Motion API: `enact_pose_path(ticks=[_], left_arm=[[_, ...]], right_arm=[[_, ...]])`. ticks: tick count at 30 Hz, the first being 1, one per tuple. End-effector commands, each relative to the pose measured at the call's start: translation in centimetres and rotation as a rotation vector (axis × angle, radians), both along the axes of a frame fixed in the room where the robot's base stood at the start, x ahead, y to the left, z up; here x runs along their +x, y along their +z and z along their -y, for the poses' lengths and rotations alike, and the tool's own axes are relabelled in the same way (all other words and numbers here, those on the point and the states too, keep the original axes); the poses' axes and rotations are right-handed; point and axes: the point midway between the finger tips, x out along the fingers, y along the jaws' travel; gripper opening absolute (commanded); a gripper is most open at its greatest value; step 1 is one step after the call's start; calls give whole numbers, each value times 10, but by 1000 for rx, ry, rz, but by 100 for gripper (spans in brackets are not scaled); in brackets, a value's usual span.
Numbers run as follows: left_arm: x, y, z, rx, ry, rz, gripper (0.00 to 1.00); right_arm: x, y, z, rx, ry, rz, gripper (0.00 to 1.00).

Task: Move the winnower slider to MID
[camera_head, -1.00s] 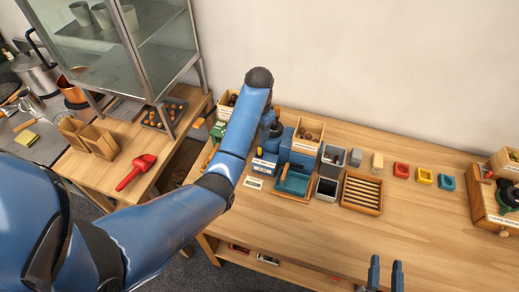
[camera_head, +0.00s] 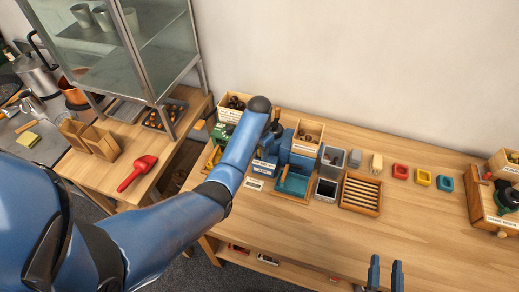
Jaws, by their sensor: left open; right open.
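The blue winnower (camera_head: 284,150) stands on the wooden workbench with a wooden hopper box on top and a teal tray (camera_head: 293,184) at its front. A small blue block with a white label (camera_head: 264,168) is at its left front. The slider itself is too small to make out. My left arm reaches in from the left across the bench to the winnower's left side. My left gripper (camera_head: 272,136) is partly hidden behind the arm, close to the winnower; contact cannot be seen. My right gripper (camera_head: 385,274) is open and empty at the bottom edge.
A slatted wooden tray (camera_head: 361,194) and grey bins (camera_head: 327,188) sit right of the winnower. A wooden box (camera_head: 233,104) stands behind the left arm. The bench's front right is clear.

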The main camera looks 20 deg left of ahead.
Motion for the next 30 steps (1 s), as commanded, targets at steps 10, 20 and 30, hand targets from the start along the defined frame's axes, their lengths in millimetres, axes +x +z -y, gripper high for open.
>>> enact_pose_path(ticks=[10, 20, 30], left_arm=[[0, 0, 0, 0, 0, 0, 0], [0, 1, 4, 0, -1, 0, 0], [-1, 0, 25, 0, 1, -1, 0]], right_arm=[[0, 0, 0, 0, 0, 0, 43], [0, 1, 0, 0, 0, 0, 43], [0, 3, 0, 0, 0, 0, 43]])
